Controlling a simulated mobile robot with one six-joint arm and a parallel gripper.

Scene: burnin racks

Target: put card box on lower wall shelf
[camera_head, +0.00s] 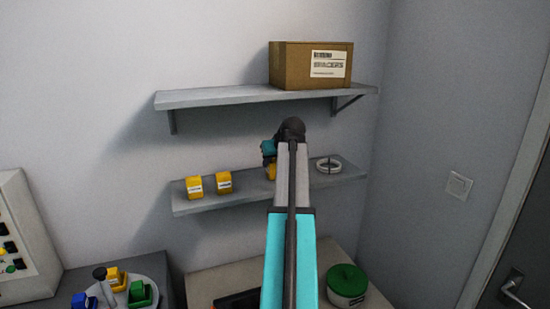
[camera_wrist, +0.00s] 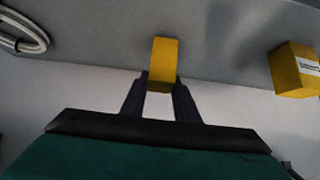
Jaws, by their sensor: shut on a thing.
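A small yellow card box (camera_wrist: 163,62) is held between the two dark fingers of my gripper (camera_wrist: 160,82) in the wrist view. In the head view, only a bit of this box (camera_head: 271,172) shows beside my arm, at the lower wall shelf (camera_head: 245,195). My gripper (camera_head: 268,153) is mostly hidden there by my own arm. I cannot tell if the held box touches the shelf. Two more yellow boxes with white labels, one left (camera_head: 194,188) and one right (camera_head: 224,182), stand on the left part of that shelf.
A white ring-shaped coil (camera_head: 329,166) lies on the lower shelf's right part. The upper shelf (camera_head: 215,97) above carries a brown carton (camera_head: 300,65). Below are a green-lidded tub (camera_head: 347,283) and a round tray (camera_head: 154,300) with coloured pieces.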

